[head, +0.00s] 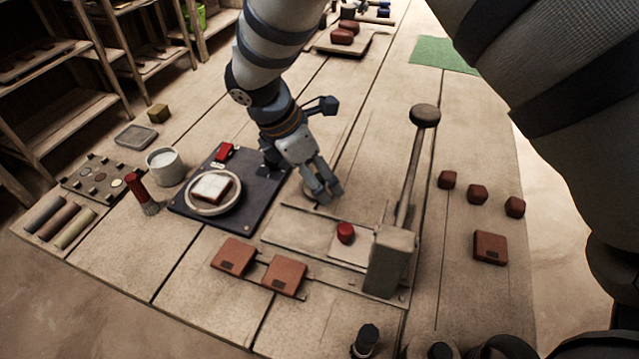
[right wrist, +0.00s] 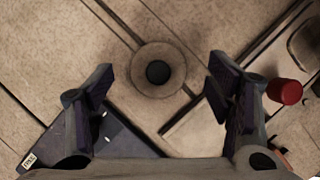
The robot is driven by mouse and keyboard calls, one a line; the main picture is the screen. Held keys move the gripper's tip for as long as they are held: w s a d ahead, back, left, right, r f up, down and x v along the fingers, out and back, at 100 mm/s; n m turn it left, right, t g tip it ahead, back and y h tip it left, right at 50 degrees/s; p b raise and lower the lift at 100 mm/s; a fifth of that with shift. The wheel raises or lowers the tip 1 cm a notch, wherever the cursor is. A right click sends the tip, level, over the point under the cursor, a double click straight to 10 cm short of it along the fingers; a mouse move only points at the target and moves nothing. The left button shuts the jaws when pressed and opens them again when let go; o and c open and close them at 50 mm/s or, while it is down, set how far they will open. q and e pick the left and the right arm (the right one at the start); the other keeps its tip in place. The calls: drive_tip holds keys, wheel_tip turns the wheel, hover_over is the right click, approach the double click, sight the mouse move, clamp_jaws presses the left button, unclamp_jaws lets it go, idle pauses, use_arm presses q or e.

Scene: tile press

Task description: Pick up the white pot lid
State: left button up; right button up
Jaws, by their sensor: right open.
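The white pot lid (right wrist: 158,72), a pale round disc with a dark knob, lies flat on the table in the right wrist view. My right gripper (right wrist: 161,92) is open, with one finger to each side of the lid in that picture and nothing held. In the head view the right gripper (head: 323,192) points down over the table between the dark plate and the lever press, and it mostly hides the lid there. The white pot (head: 165,166) stands to the left, beyond the dark plate. My left gripper is not in view.
The dark plate (head: 250,208) holds a round white piece with a tile. Brown tiles (head: 233,256) lie in front.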

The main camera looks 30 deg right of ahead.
drive_tip(key=shift+x, duration=1)
drive_tip(key=shift+w, duration=0.1)
drive_tip(key=c, duration=1.1)
drive_tip(key=shift+r, duration=0.1)
